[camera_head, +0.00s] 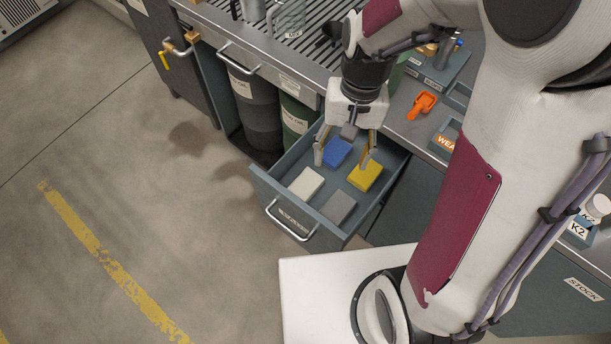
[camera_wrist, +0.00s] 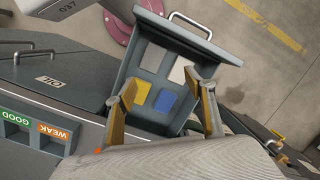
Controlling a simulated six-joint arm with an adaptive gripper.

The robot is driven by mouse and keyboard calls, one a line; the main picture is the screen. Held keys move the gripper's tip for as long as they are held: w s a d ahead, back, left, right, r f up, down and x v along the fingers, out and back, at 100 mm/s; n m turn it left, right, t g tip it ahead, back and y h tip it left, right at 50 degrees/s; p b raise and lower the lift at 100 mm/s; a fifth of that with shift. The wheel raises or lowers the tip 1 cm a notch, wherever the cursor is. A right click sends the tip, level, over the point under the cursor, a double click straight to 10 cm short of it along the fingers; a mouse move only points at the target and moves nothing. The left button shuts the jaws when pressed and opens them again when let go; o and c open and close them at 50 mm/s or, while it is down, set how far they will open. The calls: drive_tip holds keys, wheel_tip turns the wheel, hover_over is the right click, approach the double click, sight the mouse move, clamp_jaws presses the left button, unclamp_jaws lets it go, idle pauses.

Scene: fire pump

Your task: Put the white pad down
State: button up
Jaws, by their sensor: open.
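The white pad (camera_head: 306,184) lies flat in the open drawer (camera_head: 262,181), in the front left part near the handle. It also shows in the wrist view (camera_wrist: 180,70). My gripper (camera_head: 343,160) is open and empty above the back part of the drawer, over the blue and yellow pads. In the wrist view its fingers (camera_wrist: 164,110) stand wide apart on either side of the blue and yellow pads. The white pad is apart from the fingers.
The drawer has raised walls and a front handle (camera_head: 291,226). Barrels (camera_head: 254,105) stand under the bench to the left. An orange object (camera_head: 422,104) and bins marked WEAK (camera_wrist: 54,132) and GOOD are on the bench to the right. The floor in front is clear.

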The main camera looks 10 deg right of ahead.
sight(306, 183)
drive_tip(key=w+a+f+m, duration=0.1)
drive_tip(key=f, duration=0.4)
drive_tip(key=w+a+f+m+g, duration=0.1)
drive_tip(key=w+f+m, duration=0.1)
drive_tip(key=f, duration=0.3)
drive_tip(key=w+a+f+m, duration=0.1)
drive_tip(key=a+f+m, duration=0.1)
drive_tip(key=f, duration=0.2)
drive_tip(key=shift+w+f+g+y, duration=0.3)
drive_tip(key=shift+w+f+y, duration=0.05)
drive_tip(key=shift+f+y, duration=0.05)
drive_tip(key=shift+w+a+m+t, duration=0.2)
drive_tip(key=shift+w+m, duration=0.15)
drive_tip(key=shift+w, duration=0.3)
drive_tip(key=shift+w+a+m+t, duration=0.2)
drive_tip(key=shift+w+m, duration=0.15)
drive_tip(key=shift+w, duration=0.25)
drive_tip(key=shift+w+m, duration=0.25)
drive_tip(key=shift+m, duration=0.15)
drive_tip(key=shift+f, duration=0.1)
drive_tip(key=shift+x, duration=1.25)
drive_tip(key=shift+s+x, duration=0.1)
drive_tip(key=shift+x, duration=0.75)
drive_tip(key=shift+s+x, duration=0.15)
drive_tip(key=shift+x, duration=1.55)
